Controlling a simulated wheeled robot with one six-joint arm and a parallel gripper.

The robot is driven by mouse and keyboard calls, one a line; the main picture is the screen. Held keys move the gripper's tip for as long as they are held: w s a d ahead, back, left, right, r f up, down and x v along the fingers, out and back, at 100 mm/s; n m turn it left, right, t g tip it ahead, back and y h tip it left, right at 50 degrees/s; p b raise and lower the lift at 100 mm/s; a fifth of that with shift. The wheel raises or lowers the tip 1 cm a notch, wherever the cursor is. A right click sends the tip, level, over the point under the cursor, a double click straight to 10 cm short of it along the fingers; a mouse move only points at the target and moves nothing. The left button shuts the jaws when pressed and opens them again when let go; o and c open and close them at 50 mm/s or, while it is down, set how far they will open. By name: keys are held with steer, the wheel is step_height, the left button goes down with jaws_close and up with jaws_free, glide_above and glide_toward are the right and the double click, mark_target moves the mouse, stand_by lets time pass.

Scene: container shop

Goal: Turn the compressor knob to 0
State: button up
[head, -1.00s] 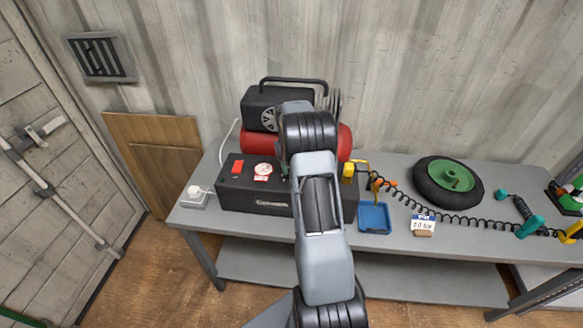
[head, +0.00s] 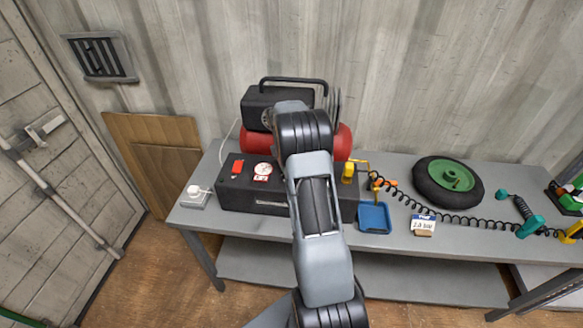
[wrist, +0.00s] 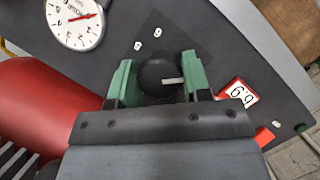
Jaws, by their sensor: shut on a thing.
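The compressor (head: 262,140) stands at the back of the bench, with a red tank, a black motor and a black control box (head: 235,198). In the wrist view its round black knob (wrist: 153,73) sits between the green fingers of my gripper (wrist: 160,68), which is shut on it. A pale pointer mark on the knob points right, towards the right finger. Two small pale marks lie on the panel above the knob. A white gauge (wrist: 75,20) with a red needle is at the upper left. In the head view my arm hides the knob and gripper.
A red switch (head: 238,166) is on the box. A white socket (head: 194,197) stands to its left. A blue tray (head: 375,217), a pressure label (head: 423,225), a coiled hose (head: 455,217) and a wheel (head: 423,185) lie to the right.

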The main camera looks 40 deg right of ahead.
steer(key=o, duration=0.9)
steer(key=v, duration=1.4)
steer(key=shift+f, duration=0.1)
